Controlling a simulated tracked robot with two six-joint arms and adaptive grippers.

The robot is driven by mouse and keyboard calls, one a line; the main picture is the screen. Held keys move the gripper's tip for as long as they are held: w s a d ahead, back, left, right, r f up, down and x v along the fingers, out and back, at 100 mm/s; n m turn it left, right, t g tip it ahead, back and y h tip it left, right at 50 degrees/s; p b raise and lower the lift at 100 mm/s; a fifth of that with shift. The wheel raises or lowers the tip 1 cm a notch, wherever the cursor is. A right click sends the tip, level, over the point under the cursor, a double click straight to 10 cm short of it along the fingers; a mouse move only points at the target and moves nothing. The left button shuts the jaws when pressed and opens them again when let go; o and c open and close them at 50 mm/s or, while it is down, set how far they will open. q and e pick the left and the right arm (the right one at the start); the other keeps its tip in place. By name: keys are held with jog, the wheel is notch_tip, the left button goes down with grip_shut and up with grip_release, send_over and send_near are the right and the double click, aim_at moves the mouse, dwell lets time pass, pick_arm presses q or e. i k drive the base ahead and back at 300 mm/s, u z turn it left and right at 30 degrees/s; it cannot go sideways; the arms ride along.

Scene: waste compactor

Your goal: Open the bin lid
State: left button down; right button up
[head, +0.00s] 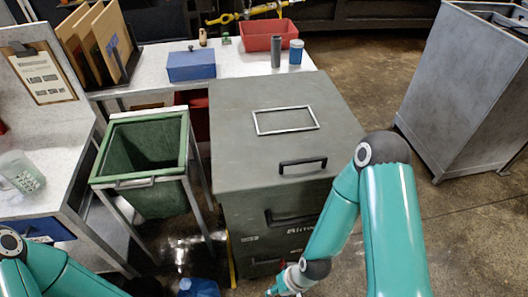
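The grey-green bin (247,225) stands in the middle of the head view. Its flat lid (228,130) lies shut on top, with a black handle (303,163) near the front edge and a pale rectangular frame on its surface. My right arm comes in from the right and bends down in front of the bin. My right gripper (272,291) is low, below the handle and apart from it, mostly cut off by the bottom edge, so its fingers cannot be made out. My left arm shows only at the lower left corner; its gripper is out of view.
A green open tub (141,205) in a metal frame stands left of the bin. A table behind holds a blue box (191,66), red tray (268,35) and small containers. A grey metal cabinet (463,90) stands right. Floor between bin and cabinet is clear.

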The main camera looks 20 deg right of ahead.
aim_at(283, 112)
jog(key=u, duration=0.45)
jog(key=k, duration=1.25)
jog(key=z, duration=0.6)
jog(key=i, duration=0.75)
jog(key=z, duration=0.15)
